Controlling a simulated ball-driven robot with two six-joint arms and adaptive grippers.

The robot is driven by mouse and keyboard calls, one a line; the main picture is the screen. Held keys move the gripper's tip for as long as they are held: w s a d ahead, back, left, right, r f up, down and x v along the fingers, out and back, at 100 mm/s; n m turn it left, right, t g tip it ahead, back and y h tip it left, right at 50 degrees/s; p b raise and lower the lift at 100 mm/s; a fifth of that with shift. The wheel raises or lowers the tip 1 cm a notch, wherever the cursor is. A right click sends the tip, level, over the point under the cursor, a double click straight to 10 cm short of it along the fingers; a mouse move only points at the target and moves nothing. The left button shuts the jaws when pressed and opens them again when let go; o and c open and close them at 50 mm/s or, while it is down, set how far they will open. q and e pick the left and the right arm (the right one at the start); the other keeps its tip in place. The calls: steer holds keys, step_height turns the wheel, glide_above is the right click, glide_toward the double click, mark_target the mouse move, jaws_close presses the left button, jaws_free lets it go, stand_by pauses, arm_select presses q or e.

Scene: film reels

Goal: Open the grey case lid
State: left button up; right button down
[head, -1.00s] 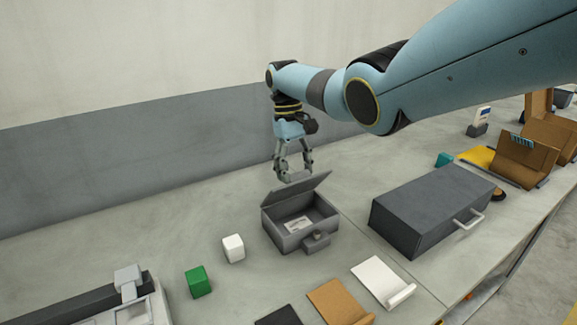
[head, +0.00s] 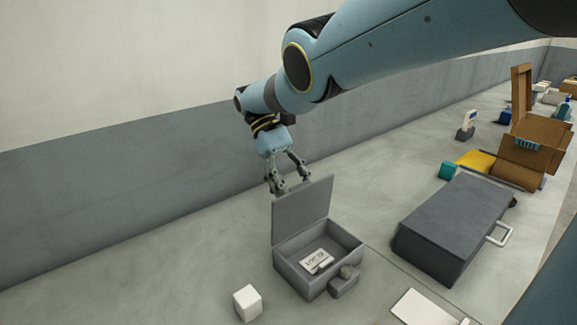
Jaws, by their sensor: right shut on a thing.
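The grey case (head: 300,279) stands on the bench near the centre, its body open at the top. Its lid (head: 303,212) stands up steeply from the left rear edge. A white printed label or card (head: 316,261) shows inside, and a latch with a round knob (head: 344,281) is on the front. My right gripper (head: 289,191) is at the lid's top edge, behind its upper left corner, and is shut on the lid. The lid partly hides the fingertips. My left gripper is not in view.
A white cube (head: 247,303) sits left of the case. A larger dark grey box with a handle (head: 455,226) lies to the right. A white flat piece (head: 426,309) lies in front. Brown cartons (head: 533,151) stand at the far right. The bench behind the case is clear.

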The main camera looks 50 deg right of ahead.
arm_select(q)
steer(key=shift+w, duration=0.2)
arm_select(e)
steer(key=shift+s+a+f, duration=0.15)
steer(key=shift+a+f, duration=0.05)
steer(key=shift+f, duration=0.1)
